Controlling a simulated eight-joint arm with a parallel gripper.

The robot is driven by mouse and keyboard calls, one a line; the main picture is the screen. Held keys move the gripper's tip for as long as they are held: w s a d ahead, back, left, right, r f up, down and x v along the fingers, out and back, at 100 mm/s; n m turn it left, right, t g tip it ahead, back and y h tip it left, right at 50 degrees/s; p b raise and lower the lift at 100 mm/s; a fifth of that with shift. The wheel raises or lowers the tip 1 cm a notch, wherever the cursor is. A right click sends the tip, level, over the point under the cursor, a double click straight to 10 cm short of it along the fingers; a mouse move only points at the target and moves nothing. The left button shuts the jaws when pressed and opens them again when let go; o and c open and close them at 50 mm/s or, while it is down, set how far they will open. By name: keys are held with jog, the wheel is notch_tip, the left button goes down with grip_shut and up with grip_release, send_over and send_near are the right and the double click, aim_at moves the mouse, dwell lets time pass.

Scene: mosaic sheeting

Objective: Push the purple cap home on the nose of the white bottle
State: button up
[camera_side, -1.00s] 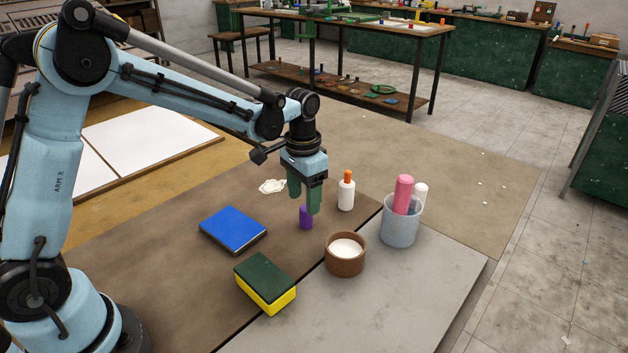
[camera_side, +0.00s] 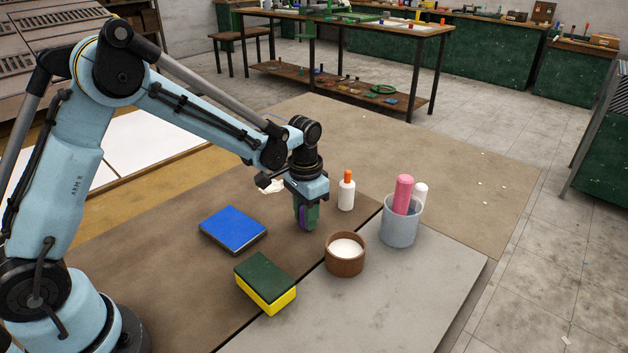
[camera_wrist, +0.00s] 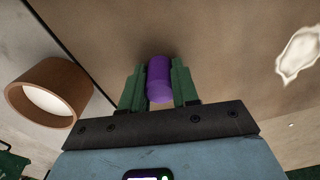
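The purple cap (camera_side: 302,218) stands on the brown work sheet, mostly hidden by the fingers in the side view. My gripper (camera_side: 306,222) points down around it, one green finger on each side. In the wrist view the cap (camera_wrist: 159,80) sits between the fingertips (camera_wrist: 159,88), and both fingers appear to touch its sides. The white bottle (camera_side: 346,196) stands upright behind and to the right of my gripper, apart from it. Its nose (camera_side: 347,175) is orange.
A brown bowl with white contents (camera_side: 345,264) stands close at front right. A grey cup (camera_side: 401,231) holds a pink and a white cylinder. A blue book-like block (camera_side: 232,229) and a green-yellow sponge (camera_side: 265,287) lie left and front. A crumpled white cloth (camera_wrist: 300,54) lies nearby.

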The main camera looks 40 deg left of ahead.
jog(key=shift+c, duration=1.2)
jog(key=shift+r, duration=0.15)
jog(key=shift+r, duration=0.3)
jog(key=r, duration=0.3)
jog(key=shift+s+d+r, duration=0.1)
jog(key=shift+d+r, duration=0.1)
jog(key=shift+r, duration=0.15)
jog(key=s+d+r, duration=0.5)
jog(key=d+r, duration=0.1)
jog(key=d, duration=0.2)
jog(key=w+a+r, duration=0.3)
jog(key=w, duration=0.5)
jog(key=w+a+r+m, duration=0.1)
jog(key=w+a+r, duration=0.2)
jog(key=w, duration=0.5)
jog(key=shift+r, duration=0.2)
jog(key=shift+w, duration=0.1)
